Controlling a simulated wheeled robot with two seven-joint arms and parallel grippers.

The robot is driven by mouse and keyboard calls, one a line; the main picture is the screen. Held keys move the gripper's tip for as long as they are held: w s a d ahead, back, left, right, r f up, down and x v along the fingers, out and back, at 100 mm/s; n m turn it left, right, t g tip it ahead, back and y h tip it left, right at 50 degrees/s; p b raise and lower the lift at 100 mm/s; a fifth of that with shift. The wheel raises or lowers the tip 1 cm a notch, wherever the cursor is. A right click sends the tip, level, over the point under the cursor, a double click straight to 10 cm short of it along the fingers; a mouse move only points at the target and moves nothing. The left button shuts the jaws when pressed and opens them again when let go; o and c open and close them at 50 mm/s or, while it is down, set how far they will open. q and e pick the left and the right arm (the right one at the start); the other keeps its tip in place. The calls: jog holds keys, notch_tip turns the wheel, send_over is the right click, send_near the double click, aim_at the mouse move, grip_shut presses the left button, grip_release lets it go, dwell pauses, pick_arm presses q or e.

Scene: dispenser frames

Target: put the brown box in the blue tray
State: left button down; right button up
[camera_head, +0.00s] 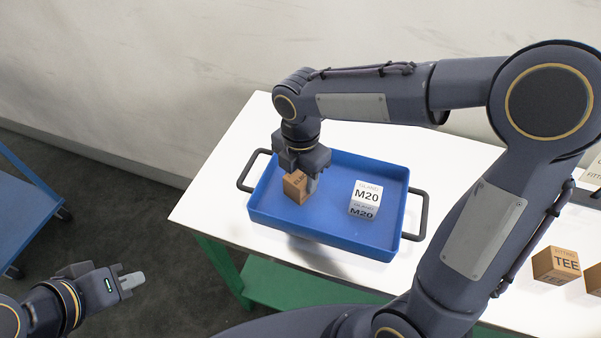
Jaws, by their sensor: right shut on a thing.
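The brown box (294,188) is inside the left part of the blue tray (321,234), with dark lettering on its top that is partly hidden. My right gripper (303,180) reaches down over the tray and is shut on the brown box. I cannot tell whether the box touches the tray floor. The tray sits on the white table and has a dark handle at each end. My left gripper (132,281) is low at the left, away from the table, and I cannot tell how far apart its fingers are.
A white box marked M20 (366,197) stands in the right part of the tray. A brown box marked TEE (556,265) stands on the white table (232,150) at the right, with more boxes at the right edge. A blue cart (22,205) is at the far left.

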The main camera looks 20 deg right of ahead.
aim_at(301, 175)
jog(key=o, duration=1.1)
notch_tip(301, 175, up, 12)
jog(key=p, duration=0.1)
jog(key=shift+r, duration=0.2)
jog(key=s+d+f+m+t+y, duration=0.2)
jog(key=s+m, duration=0.6)
jog(key=m, duration=0.5)
jog(key=s+d+f+m+t+y, duration=0.1)
jog(key=s+d+f+m+t, duration=0.2)
jog(key=m, duration=1)
jog(key=shift+s+d+f+t+y, duration=0.35)
jog(key=shift+s+d+f, duration=0.6)
jog(key=shift+s+d, duration=1.45)
